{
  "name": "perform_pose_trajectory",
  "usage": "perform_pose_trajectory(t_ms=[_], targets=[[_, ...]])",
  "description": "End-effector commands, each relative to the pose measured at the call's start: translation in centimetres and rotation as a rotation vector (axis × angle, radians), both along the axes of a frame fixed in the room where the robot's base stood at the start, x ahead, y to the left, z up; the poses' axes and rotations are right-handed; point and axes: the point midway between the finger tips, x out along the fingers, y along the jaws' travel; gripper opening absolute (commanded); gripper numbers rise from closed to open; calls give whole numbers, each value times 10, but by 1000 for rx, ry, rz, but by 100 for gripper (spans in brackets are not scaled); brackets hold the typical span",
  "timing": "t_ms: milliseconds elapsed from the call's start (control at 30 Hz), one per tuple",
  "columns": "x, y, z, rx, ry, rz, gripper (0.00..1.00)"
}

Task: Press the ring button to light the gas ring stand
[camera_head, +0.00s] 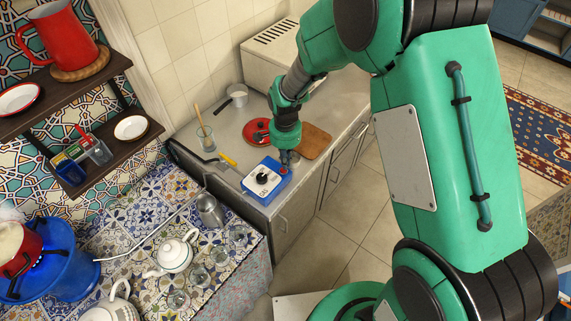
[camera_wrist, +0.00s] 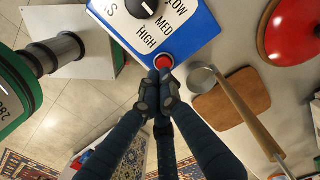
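A blue control box (camera_head: 265,181) with a white top and a black knob stands at the front edge of the grey counter. In the wrist view, the box (camera_wrist: 203,20) shows LOW, MED and HIGH around the knob (camera_wrist: 141,8). A red button (camera_wrist: 164,61) sits on its corner. My gripper (camera_wrist: 160,76) has its fingers together, with the tips right at the button's edge; I cannot tell whether they touch it. In the head view my gripper (camera_head: 284,156) points down over that corner. A blue stand (camera_head: 62,272) at the left carries a red pot (camera_head: 22,250); a bright blue glow shows beneath the pot.
A teapot (camera_head: 175,254) and a metal jug (camera_head: 210,210) stand on the tiled surface.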

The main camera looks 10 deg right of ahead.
Motion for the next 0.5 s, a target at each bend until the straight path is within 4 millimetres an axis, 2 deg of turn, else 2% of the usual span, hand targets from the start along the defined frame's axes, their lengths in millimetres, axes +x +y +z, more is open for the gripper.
perform_pose_trajectory(t_ms=[33,200,500], targets=[[2,0,13,1,-5,0,0],[3,0,44,1,-5,0,0],[5,0,88,1,-5,0,0]])
